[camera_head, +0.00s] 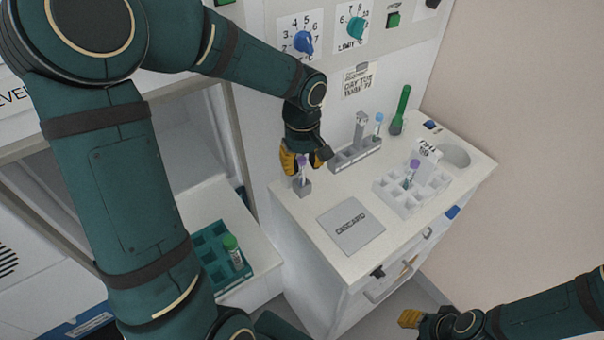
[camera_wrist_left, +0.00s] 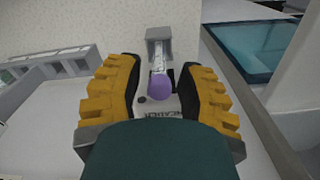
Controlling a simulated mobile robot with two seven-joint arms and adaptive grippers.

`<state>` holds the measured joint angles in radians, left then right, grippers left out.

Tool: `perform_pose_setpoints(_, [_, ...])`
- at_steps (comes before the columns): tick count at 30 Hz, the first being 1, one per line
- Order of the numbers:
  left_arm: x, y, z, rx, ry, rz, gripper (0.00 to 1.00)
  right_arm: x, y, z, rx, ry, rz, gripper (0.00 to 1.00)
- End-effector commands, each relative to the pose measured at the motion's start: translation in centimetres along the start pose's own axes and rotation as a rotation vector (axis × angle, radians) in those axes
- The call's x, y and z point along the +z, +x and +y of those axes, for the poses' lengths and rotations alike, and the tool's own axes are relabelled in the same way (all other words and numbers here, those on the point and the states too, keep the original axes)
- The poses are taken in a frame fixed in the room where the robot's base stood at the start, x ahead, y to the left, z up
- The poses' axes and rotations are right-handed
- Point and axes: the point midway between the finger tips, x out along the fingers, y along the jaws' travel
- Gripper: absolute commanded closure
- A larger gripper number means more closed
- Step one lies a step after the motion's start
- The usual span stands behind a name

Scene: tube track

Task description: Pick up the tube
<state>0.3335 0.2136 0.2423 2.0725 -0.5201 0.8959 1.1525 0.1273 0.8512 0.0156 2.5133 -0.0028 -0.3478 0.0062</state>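A tube with a purple cap (camera_head: 302,162) stands upright in a small grey holder (camera_head: 303,188) near the counter's left edge. My left gripper (camera_head: 302,160) is at this tube with its yellow fingers apart. In the left wrist view the purple cap (camera_wrist_left: 161,88) lies between the two open fingers (camera_wrist_left: 162,92), with a visible gap on each side. The small grey holder (camera_wrist_left: 159,35) shows beyond it. My right gripper (camera_head: 410,318) is at the lower right, away from the counter; its finger opening cannot be made out.
A grey rack (camera_head: 356,155) with a blue-capped tube (camera_head: 378,118) stands behind. A white rack (camera_head: 400,200) holds another purple-capped tube (camera_head: 413,166). A discard plate (camera_head: 350,225) lies in front. A teal rack (camera_head: 212,250) with a green-capped tube (camera_head: 231,243) sits lower left.

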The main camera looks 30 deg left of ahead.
Motion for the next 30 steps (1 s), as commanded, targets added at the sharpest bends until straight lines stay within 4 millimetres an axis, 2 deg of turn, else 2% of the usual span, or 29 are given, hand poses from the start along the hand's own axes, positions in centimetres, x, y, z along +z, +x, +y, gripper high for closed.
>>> perform_pose_setpoints(1, [0.0, 0.0, 0.0, 0.0, 0.0, 0.0, 0.78, 0.0, 0.0, 0.0, 0.0, 0.0, 0.0, 0.61])
perform_pose_setpoints(3, [0.0, 0.0, 0.0, 0.0, 0.0, 0.0, 1.0, 0.0, 0.0, 0.0, 0.0, 0.0, 0.0, 0.61])
perform_pose_setpoints(15, [0.0, -0.1, 0.0, 0.0, -0.001, 0.0, 1.0, 0.0, 0.0, 0.0, 0.0, 0.0, 0.0, 0.61])
perform_pose_setpoints(20, [-0.1, -0.8, 0.0, 0.001, -0.001, 0.002, 1.0, -0.1, -0.2, -0.1, 0.0, 0.0, 0.001, 0.61])
perform_pose_setpoints(26, [-0.1, -3.1, 0.1, 0.003, -0.001, 0.004, 1.0, -0.3, -0.7, -0.3, 0.001, 0.002, 0.006, 0.61])
perform_pose_setpoints(30, [-0.1, -5.6, 0.1, 0.002, -0.002, 0.004, 1.0, -0.5, -1.2, -0.5, 0.001, 0.003, 0.01, 0.61])
